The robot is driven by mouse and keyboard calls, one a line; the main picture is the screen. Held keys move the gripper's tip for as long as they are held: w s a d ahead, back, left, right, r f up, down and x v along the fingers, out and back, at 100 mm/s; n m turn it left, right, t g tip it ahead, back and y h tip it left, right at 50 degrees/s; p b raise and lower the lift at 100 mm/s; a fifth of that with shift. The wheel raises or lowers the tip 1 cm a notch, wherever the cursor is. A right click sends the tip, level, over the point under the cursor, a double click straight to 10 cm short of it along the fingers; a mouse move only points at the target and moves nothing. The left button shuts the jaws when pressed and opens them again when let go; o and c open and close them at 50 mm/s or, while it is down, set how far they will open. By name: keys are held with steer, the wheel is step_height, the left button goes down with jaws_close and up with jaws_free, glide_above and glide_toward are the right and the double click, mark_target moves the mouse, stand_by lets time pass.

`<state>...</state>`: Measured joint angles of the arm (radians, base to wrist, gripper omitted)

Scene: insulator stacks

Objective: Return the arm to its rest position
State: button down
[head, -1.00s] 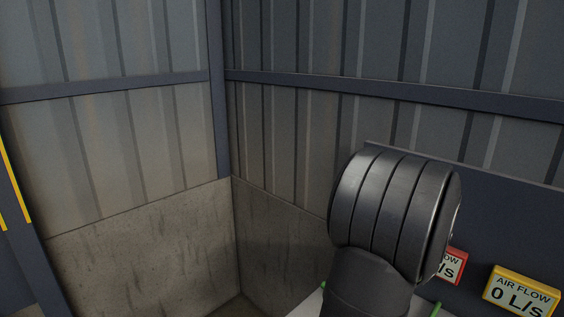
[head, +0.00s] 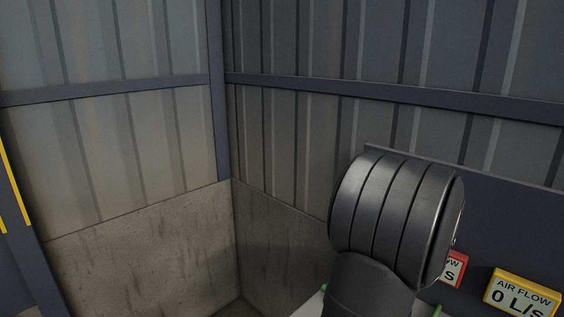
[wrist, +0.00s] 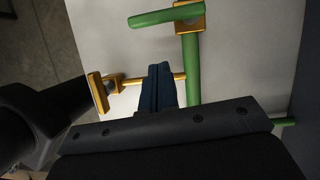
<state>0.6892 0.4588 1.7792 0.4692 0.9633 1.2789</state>
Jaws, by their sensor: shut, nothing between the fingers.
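My gripper (wrist: 158,75) shows in the wrist view as dark blue fingers pressed together, with nothing between them. It points toward a pale panel (wrist: 112,45) with green pipes (wrist: 192,75) and yellow-orange fittings. The fingers overlap the line of a thin yellow rod in the picture; I cannot tell whether they touch it. In the head view a dark ribbed joint of my arm (head: 390,215) stands at lower right, and the gripper is out of sight. No insulator stack shows in either view.
A yellow air flow display (head: 522,296) reading 0 L/s is at the lower right. A red display (head: 453,270) is partly hidden behind my arm. Corrugated walls (head: 120,140) meet in a corner. The space left of my arm in the head view looks clear.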

steer(key=w+a, duration=0.2)
steer(key=shift+w+a+f, duration=0.25)
steer(key=shift+w+a, duration=0.1)
steer(key=shift+s+d+n, duration=0.1)
steer(key=shift+d+n, duration=0.2)
steer(key=shift+d, duration=0.2)
steer(key=n, duration=0.1)
steer(key=d+n+g, duration=0.1)
steer(key=n, duration=0.1)
steer(key=shift+d+n+y, duration=0.3)
steer(key=shift+y, duration=0.1)
steer(key=shift+g, duration=0.3)
steer(key=shift+s+d+r, duration=0.1)
steer(key=shift+s+d, duration=0.1)
steer(key=shift+d, duration=0.8)
steer(key=shift+s+d+r, duration=0.1)
steer(key=shift+s+d, duration=0.1)
steer(key=shift+d, duration=0.8)
